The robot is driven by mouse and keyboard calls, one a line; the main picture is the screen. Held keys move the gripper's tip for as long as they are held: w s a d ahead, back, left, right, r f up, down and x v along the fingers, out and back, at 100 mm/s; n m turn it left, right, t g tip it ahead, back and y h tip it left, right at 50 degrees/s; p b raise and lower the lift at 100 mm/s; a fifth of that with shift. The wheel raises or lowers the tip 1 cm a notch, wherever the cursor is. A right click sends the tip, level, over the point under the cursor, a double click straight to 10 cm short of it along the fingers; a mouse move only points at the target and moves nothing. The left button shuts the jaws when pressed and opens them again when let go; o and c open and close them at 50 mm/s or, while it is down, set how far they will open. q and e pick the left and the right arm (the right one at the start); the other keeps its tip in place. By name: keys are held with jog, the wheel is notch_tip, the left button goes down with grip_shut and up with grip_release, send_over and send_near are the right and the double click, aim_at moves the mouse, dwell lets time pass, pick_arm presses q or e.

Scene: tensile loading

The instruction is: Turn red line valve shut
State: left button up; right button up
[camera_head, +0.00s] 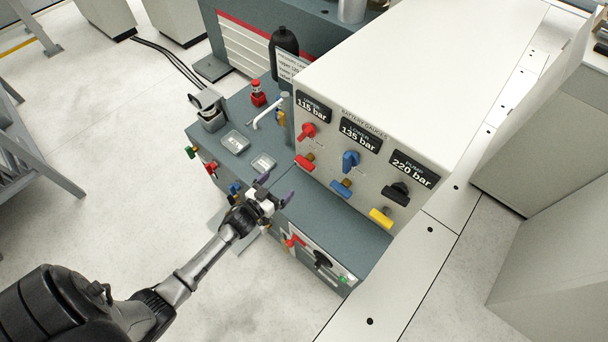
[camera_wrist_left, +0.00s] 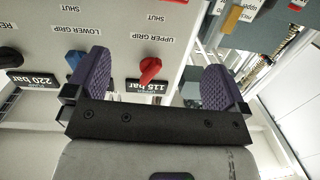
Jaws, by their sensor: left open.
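On the pale gauge panel, a red knob (camera_head: 307,130) sits under the 115 bar display (camera_head: 314,107), and a red lever handle (camera_head: 304,162) sits below it. I cannot tell which of them is the red line valve. My left gripper (camera_head: 276,189) is open and empty, in front of the panel and below the red handle. In the left wrist view, which is upside down, the red knob (camera_wrist_left: 149,70) shows between the spread purple fingers (camera_wrist_left: 155,82), apart from them. "UPPER GRIP" and "SHUT" labels show near it. My right gripper is not in view.
Blue (camera_head: 350,160) and black (camera_head: 396,193) knobs sit to the right, with blue (camera_head: 341,187) and yellow (camera_head: 381,216) handles below them. Trays (camera_head: 235,142) and a white bent pipe (camera_head: 270,109) stand left of the panel. The bench top (camera_head: 335,222) before the panel is clear.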

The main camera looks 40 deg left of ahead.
aim_at(302, 165)
pick_arm(q)
jog(key=shift+t+h, duration=0.5)
jog(key=w+f+b, duration=0.1)
jog(key=w+b, duration=0.1)
jog(key=w, duration=0.2)
jog(key=w+f+b, duration=0.1)
jog(key=w+b, duration=0.1)
jog(key=w, duration=0.3)
jog(key=w+f+b, duration=0.1)
jog(key=w+b, duration=0.1)
jog(key=w, duration=0.3)
jog(key=shift+w+a+f, duration=0.2)
jog(key=shift+w+f, duration=0.05)
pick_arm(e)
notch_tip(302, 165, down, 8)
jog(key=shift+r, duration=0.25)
pick_arm(q)
jog(key=shift+m, duration=0.3)
jog(key=c, duration=0.7)
